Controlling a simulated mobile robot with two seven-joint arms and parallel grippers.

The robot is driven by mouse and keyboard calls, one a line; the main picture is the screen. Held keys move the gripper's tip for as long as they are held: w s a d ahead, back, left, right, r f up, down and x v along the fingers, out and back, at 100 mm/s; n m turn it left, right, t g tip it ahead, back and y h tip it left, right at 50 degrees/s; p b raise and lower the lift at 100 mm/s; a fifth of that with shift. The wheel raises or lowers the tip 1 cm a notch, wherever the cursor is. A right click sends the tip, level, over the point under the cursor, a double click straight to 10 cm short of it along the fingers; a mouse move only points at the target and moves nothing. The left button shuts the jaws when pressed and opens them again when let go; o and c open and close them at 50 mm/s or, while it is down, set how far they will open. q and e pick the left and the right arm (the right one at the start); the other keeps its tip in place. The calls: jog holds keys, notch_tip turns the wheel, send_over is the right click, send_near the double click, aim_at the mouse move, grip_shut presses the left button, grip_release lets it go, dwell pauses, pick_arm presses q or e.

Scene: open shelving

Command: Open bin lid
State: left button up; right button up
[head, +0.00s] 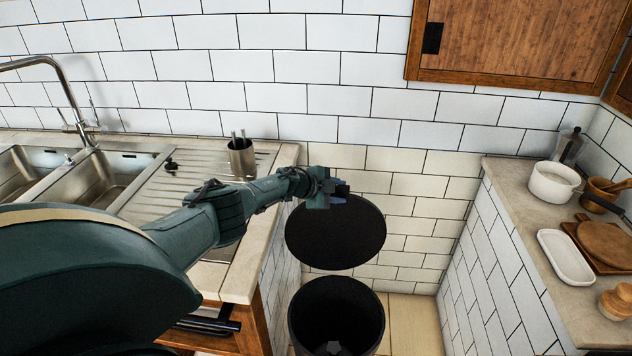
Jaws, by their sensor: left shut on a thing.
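A dark round bin (303,325) stands on the floor in the gap between the two counters, its mouth open and its inside black. Its dark round lid (335,238) is above the bin, tilted up with its flat face toward me. My left gripper (338,199) is at the lid's upper edge and is shut on the lid. The fingertips are small and partly hidden against the dark lid. Whether a hinge joins lid and bin cannot be seen. My right gripper is not in view.
The left counter holds a double sink (110,180), a tap and a metal utensil cup (241,158). The right counter carries a white pot (553,184), a white tray (565,257) and wooden boards (606,243). A wooden cabinet (520,40) hangs above. Floor shows right of the bin.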

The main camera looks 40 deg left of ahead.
pick_arm(q)
jog(key=p+v, duration=0.2)
jog(key=v, duration=1)
jog(key=shift+s+a+r, duration=0.15)
jog(key=shift+a+r, duration=0.05)
jog(key=shift+a, duration=0.1)
jog(key=s+d+f+n+t+y, duration=0.1)
jog(key=s+d+f+n, duration=0.15)
jog(key=d, duration=1.05)
jog(key=s+d+f+n+t, duration=0.1)
jog(key=s+d+f+n, duration=0.2)
jog(key=d, duration=0.9)
jog(key=s+d+r+n+g+y, duration=0.2)
jog(key=s+n+g, duration=0.65)
jog(key=s, duration=1.95)
jog(key=w+d+f+m+t+h, duration=0.1)
jog(key=w+d+f+t, duration=0.1)
jog(key=f, duration=0.3)
jog(key=w+d+f+m+t+h, duration=0.1)
jog(key=w+d+f+t, duration=0.2)
jog(key=f, duration=0.2)
jog(key=shift+f+m, duration=0.15)
jog(key=shift+m, duration=0.15)
